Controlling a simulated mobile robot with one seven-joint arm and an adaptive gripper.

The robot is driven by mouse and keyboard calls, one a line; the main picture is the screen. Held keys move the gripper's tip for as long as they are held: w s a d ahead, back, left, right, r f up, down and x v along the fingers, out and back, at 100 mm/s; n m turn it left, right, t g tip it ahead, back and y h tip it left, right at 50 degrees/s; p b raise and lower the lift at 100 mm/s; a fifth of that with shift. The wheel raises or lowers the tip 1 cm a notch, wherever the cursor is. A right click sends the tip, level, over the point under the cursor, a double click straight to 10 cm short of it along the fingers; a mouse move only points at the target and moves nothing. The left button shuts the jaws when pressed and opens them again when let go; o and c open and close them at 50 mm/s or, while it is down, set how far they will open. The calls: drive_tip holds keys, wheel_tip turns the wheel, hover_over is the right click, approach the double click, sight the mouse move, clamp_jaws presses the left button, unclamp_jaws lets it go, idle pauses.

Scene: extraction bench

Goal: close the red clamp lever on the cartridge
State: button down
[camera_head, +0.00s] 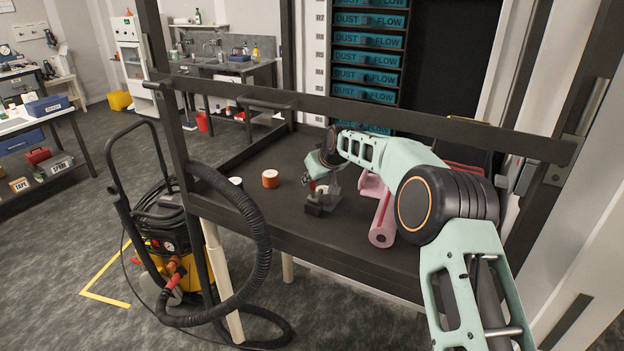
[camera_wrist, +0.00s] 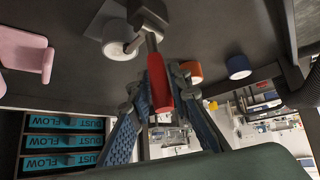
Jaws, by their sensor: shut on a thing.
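The red clamp lever (camera_wrist: 158,88) stands in the middle of the wrist view, joined by a metal rod to a dark clamp body (camera_wrist: 150,15). A pale round part (camera_wrist: 118,40) on a grey plate sits beside the clamp; I cannot tell surely whether it is the cartridge. My gripper (camera_wrist: 165,82) has its blue-padded fingers closed around the lever. In the head view my gripper (camera_head: 322,178) is bent down over the dark clamp fixture (camera_head: 314,206) on the bench, and hides most of the lever.
An orange cylinder (camera_head: 270,178) and a dark blue, white-topped cylinder (camera_head: 236,182) stand left of the clamp. A dark rail (camera_head: 400,118) crosses above the black bench (camera_head: 290,222). A vacuum hose (camera_head: 262,245) loops at the left edge.

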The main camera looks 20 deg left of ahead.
drive_tip(key=shift+r, duration=0.1)
drive_tip(key=c, duration=1.8)
unclamp_jaws()
drive_tip(key=shift+w, duration=0.1)
drive_tip(key=shift+o, duration=0.2)
drive_tip(key=shift+s+d+r, duration=0.3)
drive_tip(key=shift+d+r, duration=0.1)
drive_tip(key=shift+r, duration=0.1)
drive_tip(key=s+d, duration=0.8)
drive_tip(key=shift+s+d, duration=0.15)
drive_tip(key=shift+d, duration=0.15)
drive_tip(key=shift+f, duration=0.15)
